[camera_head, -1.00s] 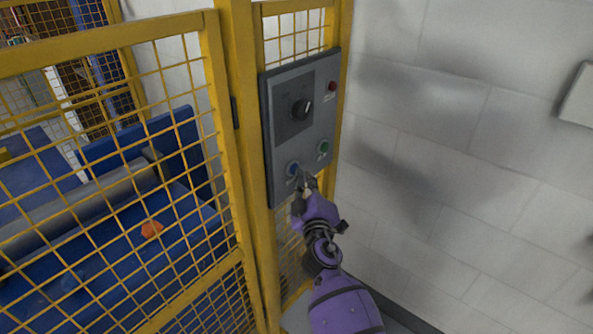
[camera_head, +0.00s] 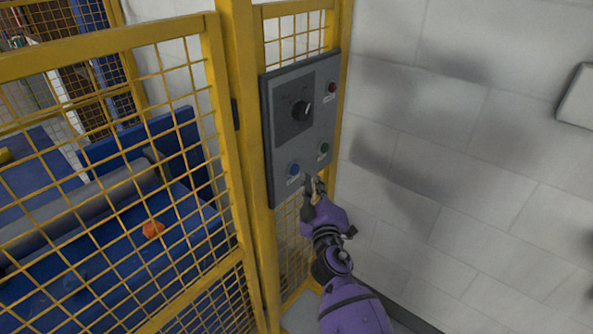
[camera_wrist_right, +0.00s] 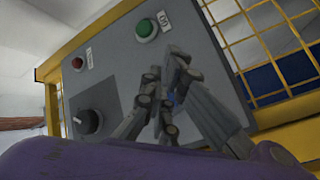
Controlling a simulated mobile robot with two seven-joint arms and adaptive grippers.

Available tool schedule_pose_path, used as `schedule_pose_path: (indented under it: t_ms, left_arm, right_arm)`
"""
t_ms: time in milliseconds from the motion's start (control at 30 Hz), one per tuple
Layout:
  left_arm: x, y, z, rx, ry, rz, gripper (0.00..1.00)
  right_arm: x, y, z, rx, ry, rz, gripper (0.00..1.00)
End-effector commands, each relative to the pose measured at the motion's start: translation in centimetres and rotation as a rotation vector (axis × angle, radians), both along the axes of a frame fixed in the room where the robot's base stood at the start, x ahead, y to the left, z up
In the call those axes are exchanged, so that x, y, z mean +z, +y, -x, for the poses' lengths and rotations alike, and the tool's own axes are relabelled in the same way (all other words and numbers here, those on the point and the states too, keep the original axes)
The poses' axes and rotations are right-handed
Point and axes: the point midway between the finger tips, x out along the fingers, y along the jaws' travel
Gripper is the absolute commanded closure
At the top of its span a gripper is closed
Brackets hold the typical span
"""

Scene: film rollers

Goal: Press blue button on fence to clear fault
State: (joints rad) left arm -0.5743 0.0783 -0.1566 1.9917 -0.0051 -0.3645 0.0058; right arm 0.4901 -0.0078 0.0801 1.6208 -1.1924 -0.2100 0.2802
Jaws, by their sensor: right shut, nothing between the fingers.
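The blue button (camera_head: 293,169) is at the lower left of the grey control panel (camera_head: 312,155) on the yellow fence. In the wrist view, a little blue (camera_wrist_right: 171,100) shows between my right gripper's finger parts, which hide most of the button. My right gripper (camera_head: 313,184) is shut and empty. In the head view its tip is just right of and below the blue button, apart from it in the picture. Its fingers (camera_wrist_right: 168,66) also show in the wrist view. My left gripper is in neither view.
The panel also has a green button (camera_head: 323,148), a red button (camera_head: 332,88) and a black rotary knob (camera_head: 302,110). A yellow mesh fence (camera_head: 225,150) stands left of the panel, with blue machinery and a roller behind it. A white block wall (camera_head: 460,150) is at right.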

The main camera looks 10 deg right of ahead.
Motion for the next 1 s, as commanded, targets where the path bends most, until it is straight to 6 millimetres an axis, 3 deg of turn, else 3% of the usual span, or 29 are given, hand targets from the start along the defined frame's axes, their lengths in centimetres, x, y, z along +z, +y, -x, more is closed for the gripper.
schedule_pose_path:
  t_ms: [400, 1000]
  left_arm:
    - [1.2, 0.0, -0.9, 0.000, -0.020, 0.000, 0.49]
    - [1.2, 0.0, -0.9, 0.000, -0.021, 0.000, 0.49]
  right_arm:
    - [0.2, -2.4, 3.0, -0.001, -0.001, -0.001, 1.00]
    - [0.1, -2.5, 3.1, -0.001, -0.001, -0.001, 1.00]
